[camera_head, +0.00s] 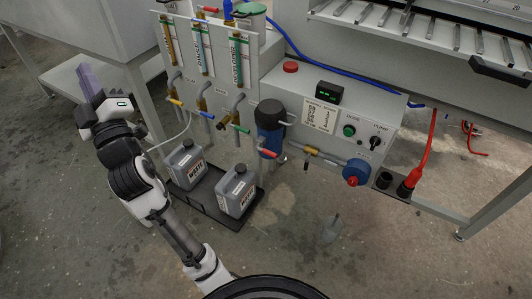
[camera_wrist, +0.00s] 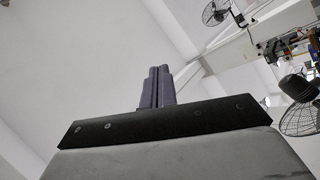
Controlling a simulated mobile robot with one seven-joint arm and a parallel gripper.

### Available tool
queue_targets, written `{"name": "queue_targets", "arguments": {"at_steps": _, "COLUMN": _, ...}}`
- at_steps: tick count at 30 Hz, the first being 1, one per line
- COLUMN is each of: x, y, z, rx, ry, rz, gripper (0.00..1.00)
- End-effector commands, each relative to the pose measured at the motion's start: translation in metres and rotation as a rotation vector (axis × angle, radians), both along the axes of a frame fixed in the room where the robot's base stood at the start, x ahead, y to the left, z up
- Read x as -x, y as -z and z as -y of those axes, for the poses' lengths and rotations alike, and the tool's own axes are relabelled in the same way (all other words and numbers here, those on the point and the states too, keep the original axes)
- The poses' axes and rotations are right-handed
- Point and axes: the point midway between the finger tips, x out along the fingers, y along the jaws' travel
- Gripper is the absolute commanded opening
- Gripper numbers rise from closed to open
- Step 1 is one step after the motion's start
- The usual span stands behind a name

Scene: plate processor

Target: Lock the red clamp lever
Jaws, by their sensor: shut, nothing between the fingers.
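My gripper (camera_head: 86,72) is at the left of the head view, raised and well apart from the processor's front. Its two purple-grey fingers are shut together and empty, as the wrist view (camera_wrist: 158,72) also shows. I cannot tell for sure which red part is the clamp lever. A small red handle (camera_head: 269,153) sits below the dark blue filter housing (camera_head: 270,115). A red plug with a cable (camera_head: 411,179) is at the right. The wrist view shows none of these.
Two grey jugs (camera_head: 185,164) (camera_head: 238,190) stand in a black tray (camera_head: 207,205) on the floor. A control box (camera_head: 340,120) has a red button (camera_head: 290,67) and a green one (camera_head: 348,131). A blue cap (camera_head: 355,172) sticks out below. Open concrete floor lies in front.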

Motion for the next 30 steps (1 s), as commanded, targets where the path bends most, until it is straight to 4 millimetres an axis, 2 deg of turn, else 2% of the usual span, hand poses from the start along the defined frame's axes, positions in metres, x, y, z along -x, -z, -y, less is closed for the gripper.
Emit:
{"name": "queue_targets", "arguments": {"at_steps": 1, "x": -0.030, "y": 0.033, "z": 0.004, "rx": 0.139, "ry": 0.135, "rz": -0.041, "gripper": 0.00}}
{"name": "queue_targets", "arguments": {"at_steps": 3, "x": -0.065, "y": 0.084, "z": 0.019, "rx": 0.352, "ry": 0.324, "rz": -0.083, "gripper": 0.00}}
{"name": "queue_targets", "arguments": {"at_steps": 5, "x": -0.089, "y": 0.129, "z": 0.037, "rx": 0.549, "ry": 0.472, "rz": -0.120, "gripper": 0.00}}
{"name": "queue_targets", "arguments": {"at_steps": 7, "x": -0.109, "y": 0.182, "z": 0.064, "rx": 0.792, "ry": 0.626, "rz": -0.163, "gripper": 0.00}}
{"name": "queue_targets", "arguments": {"at_steps": 9, "x": -0.121, "y": 0.235, "z": 0.098, "rx": 1.055, "ry": 0.762, "rz": -0.204, "gripper": 0.00}}
{"name": "queue_targets", "arguments": {"at_steps": 11, "x": -0.123, "y": 0.278, "z": 0.129, "rx": 1.289, "ry": 0.859, "rz": -0.238, "gripper": 0.00}}
{"name": "queue_targets", "arguments": {"at_steps": 12, "x": -0.121, "y": 0.304, "z": 0.150, "rx": 1.446, "ry": 0.912, "rz": -0.257, "gripper": 0.00}}
{"name": "queue_targets", "arguments": {"at_steps": 15, "x": -0.107, "y": 0.359, "z": 0.201, "rx": 1.818, "ry": 1.002, "rz": -0.292, "gripper": 0.00}}
{"name": "queue_targets", "arguments": {"at_steps": 18, "x": -0.088, "y": 0.396, "z": 0.241, "rx": 2.121, "ry": 1.043, "rz": -0.309, "gripper": 0.00}}
{"name": "queue_targets", "arguments": {"at_steps": 21, "x": -0.072, "y": 0.417, "z": 0.267, "rx": 2.334, "ry": 1.054, "rz": -0.315, "gripper": 0.00}}
{"name": "queue_targets", "arguments": {"at_steps": 25, "x": -0.060, "y": 0.431, "z": 0.284, "rx": 2.476, "ry": 1.053, "rz": -0.314, "gripper": 0.00}}
{"name": "queue_targets", "arguments": {"at_steps": 30, "x": -0.058, "y": 0.433, "z": 0.287, "rx": 2.505, "ry": 1.054, "rz": -0.312, "gripper": 0.00}}
